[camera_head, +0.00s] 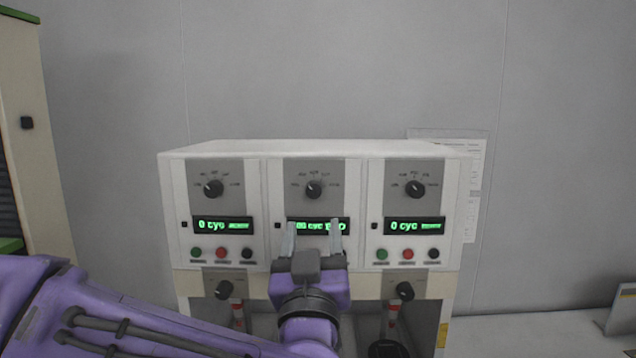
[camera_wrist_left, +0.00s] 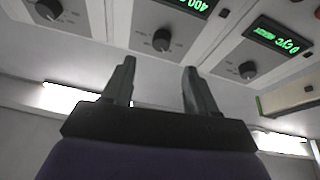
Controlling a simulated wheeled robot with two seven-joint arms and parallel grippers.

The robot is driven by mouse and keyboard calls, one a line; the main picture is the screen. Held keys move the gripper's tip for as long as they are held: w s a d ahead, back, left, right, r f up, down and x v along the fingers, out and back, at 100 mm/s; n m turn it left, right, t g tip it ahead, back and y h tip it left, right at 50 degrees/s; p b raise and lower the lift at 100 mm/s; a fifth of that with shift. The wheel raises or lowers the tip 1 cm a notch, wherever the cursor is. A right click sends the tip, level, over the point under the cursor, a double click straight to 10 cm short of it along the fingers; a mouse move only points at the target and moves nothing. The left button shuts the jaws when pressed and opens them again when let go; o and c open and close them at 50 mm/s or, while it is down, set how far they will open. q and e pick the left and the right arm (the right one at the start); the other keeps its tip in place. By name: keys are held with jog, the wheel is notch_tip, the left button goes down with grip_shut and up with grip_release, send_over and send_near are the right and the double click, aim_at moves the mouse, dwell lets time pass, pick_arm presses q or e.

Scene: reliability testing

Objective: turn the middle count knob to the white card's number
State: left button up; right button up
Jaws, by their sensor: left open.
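The middle count knob (camera_head: 314,188) is a black dial on the grey plate of the machine's centre panel. It also shows in the left wrist view (camera_wrist_left: 162,40), beyond the fingertips. My left gripper (camera_head: 313,236) is open and empty; its two fingers rise in front of the middle display (camera_head: 320,225), below the knob and apart from it. The fingers partly hide that green readout; in the wrist view it appears upside down and seems to read 400. A white printed sheet (camera_head: 472,190) hangs on the wall behind the machine; its text is too small to read. My right gripper is not in view.
The left count knob (camera_head: 213,188) and right count knob (camera_head: 415,188) flank the middle one, above displays reading 0 cyc. Coloured buttons (camera_head: 222,253) sit below the displays. Two lower knobs (camera_head: 224,290) (camera_head: 404,290) stick out. Space above the machine is clear.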

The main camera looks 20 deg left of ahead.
aim_at(314, 194)
pick_arm(q)
jog(key=p+x, duration=0.4)
jog(key=x, duration=0.4)
jog(key=shift+w+a, duration=0.25)
jog(key=shift+w+p, duration=0.3)
jog(key=shift+w, duration=0.05)
jog(key=shift+s, duration=0.1)
